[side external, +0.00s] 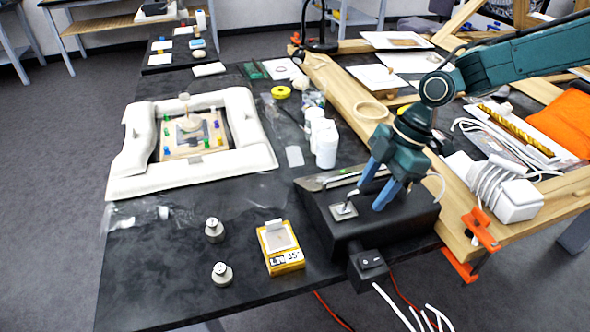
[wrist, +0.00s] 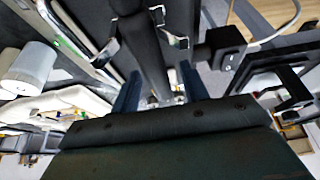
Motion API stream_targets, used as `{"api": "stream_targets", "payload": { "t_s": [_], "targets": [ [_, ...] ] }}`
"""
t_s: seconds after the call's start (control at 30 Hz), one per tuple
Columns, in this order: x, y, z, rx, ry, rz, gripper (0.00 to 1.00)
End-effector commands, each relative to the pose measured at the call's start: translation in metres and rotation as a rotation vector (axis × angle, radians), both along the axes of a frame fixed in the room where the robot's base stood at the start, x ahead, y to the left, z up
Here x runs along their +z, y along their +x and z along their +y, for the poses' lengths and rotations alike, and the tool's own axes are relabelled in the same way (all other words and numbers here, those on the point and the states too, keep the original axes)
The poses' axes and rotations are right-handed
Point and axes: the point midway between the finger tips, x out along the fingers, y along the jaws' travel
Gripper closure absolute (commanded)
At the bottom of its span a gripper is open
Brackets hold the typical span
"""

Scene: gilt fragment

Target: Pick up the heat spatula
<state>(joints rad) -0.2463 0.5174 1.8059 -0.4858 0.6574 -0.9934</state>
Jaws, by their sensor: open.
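My gripper (side external: 370,197) points down over a black box (side external: 410,217) at the table's right edge, its blue fingers apart. In the wrist view, my gripper (wrist: 160,88) shows its two blue fingers with a gap between them. A long dark bar (wrist: 143,50) runs into that gap, with a bright metal part near its lower end. It may be the heat spatula's handle, but I cannot tell for sure. A small metal plate (side external: 343,211) lies on the box beside the fingers. I cannot tell whether the fingers touch anything.
White bottles (side external: 325,143) stand just behind the box. A yellow box (side external: 280,247) and two small weights (side external: 214,230) stand to the left. A wooden frame (side external: 470,205) with an orange clamp (side external: 480,230) is at right.

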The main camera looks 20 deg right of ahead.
Motion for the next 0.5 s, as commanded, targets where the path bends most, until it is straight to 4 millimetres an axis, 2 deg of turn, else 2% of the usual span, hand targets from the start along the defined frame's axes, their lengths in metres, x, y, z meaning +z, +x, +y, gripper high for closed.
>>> {"api": "stream_targets", "payload": {
  "t_s": [0.1,0.33,0.5],
  "targets": [
    [0.0002,0.0,0.0,0.0,0.0,0.0,0.55],
    [0.0002,0.0,0.0,0.0,0.0,0.0,1.0],
    [0.0004,0.0001,0.0,0.0,0.0,0.0,1.0]
  ]
}}
